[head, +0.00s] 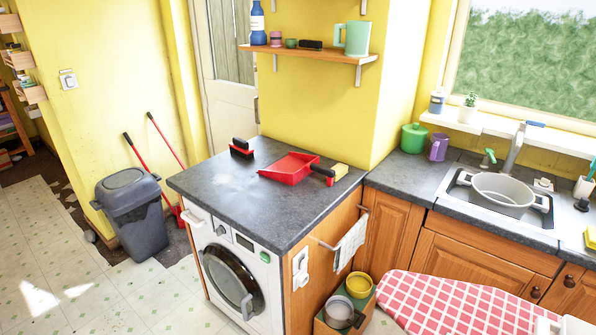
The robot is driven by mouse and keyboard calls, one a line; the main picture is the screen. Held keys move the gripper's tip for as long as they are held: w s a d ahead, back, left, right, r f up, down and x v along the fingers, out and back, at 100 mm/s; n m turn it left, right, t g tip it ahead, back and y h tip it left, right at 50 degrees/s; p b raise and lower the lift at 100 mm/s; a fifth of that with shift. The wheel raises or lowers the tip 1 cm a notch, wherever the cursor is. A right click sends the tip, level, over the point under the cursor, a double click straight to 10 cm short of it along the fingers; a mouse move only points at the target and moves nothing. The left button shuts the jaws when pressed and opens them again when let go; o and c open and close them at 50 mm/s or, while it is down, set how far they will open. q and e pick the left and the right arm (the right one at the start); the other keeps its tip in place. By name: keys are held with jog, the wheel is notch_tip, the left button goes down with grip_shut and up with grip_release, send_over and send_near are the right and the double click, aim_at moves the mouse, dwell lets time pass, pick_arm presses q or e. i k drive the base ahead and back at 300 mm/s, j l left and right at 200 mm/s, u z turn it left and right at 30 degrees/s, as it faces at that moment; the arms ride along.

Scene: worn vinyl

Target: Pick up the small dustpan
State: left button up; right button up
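The small dustpan (291,167) is red with a dark handle (322,171) pointing right. It lies on the dark grey counter (225,195) above the washing machine. A small red brush with a black grip (241,149) sits to its left, apart from it. Neither of my grippers shows in the head view.
A white washing machine (235,275) stands under the counter. A grey bin (133,212) and red-handled tools (166,140) stand left. A checked ironing board (445,303) and a box of pots (345,310) are at front right. Pale floor is clear at lower left.

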aim_at(292, 168)
jog(key=i+j, duration=0.15)
jog(key=j, duration=0.15)
jog(key=i+j+z, duration=0.1)
jog(key=j, duration=0.25)
jog(key=i+j, duration=0.4)
jog(key=j, duration=0.25)
jog(key=z, duration=0.05)
